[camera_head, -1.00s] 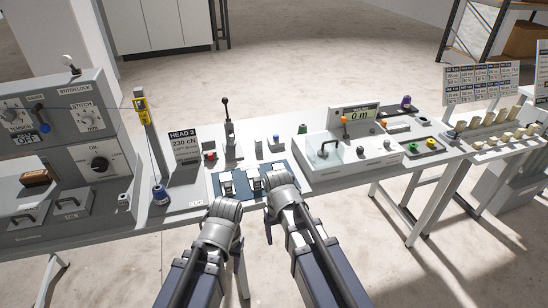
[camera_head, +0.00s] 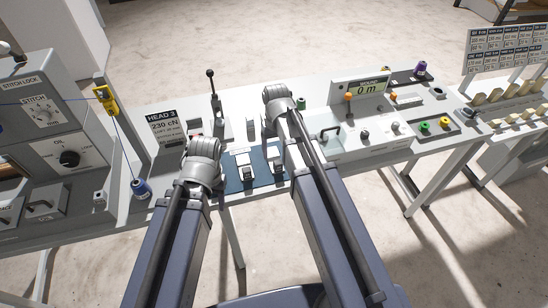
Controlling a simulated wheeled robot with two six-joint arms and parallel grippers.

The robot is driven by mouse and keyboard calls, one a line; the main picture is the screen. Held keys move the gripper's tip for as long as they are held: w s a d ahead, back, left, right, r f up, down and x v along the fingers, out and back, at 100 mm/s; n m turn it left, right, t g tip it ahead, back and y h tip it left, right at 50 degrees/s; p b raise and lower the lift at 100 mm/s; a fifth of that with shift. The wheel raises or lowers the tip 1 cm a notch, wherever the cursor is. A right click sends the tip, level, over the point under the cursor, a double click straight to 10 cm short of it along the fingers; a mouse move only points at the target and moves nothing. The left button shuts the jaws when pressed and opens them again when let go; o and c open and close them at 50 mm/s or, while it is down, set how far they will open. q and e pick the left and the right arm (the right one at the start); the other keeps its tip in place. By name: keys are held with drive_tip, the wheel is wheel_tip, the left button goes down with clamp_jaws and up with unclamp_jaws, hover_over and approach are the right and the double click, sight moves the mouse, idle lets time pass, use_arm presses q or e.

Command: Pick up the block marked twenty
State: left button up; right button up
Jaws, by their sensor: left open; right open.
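Two pale blocks stand on a dark blue mat (camera_head: 232,184) on the bench: a left block (camera_head: 245,168) and a right block (camera_head: 274,157). Several beige blocks (camera_head: 510,93) sit in a rack at the far right. No number is readable on any block, so I cannot tell which is marked twenty. My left gripper (camera_head: 201,158) is over the bench, left of the mat. My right gripper (camera_head: 279,98) is farther back, beyond the right block in the picture. Both are open; their fingertips are mostly hidden by the wrists.
A blue spool (camera_head: 140,189) stands at left.

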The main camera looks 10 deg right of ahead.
sight(277, 161)
wheel_tip(277, 161, down, 3)
drive_tip(key=shift+w+d+r+b, duration=0.1)
drive_tip(key=shift+r+b, duration=0.1)
drive_tip(key=shift+b, duration=0.85)
drive_tip(key=shift+r, duration=0.1)
drive_tip(key=f+b, duration=0.5)
drive_tip(key=shift+d+f, duration=0.2)
drive_tip(key=shift+d, duration=0.1)
drive_tip(key=shift+r, duration=0.1)
clamp_jaws()
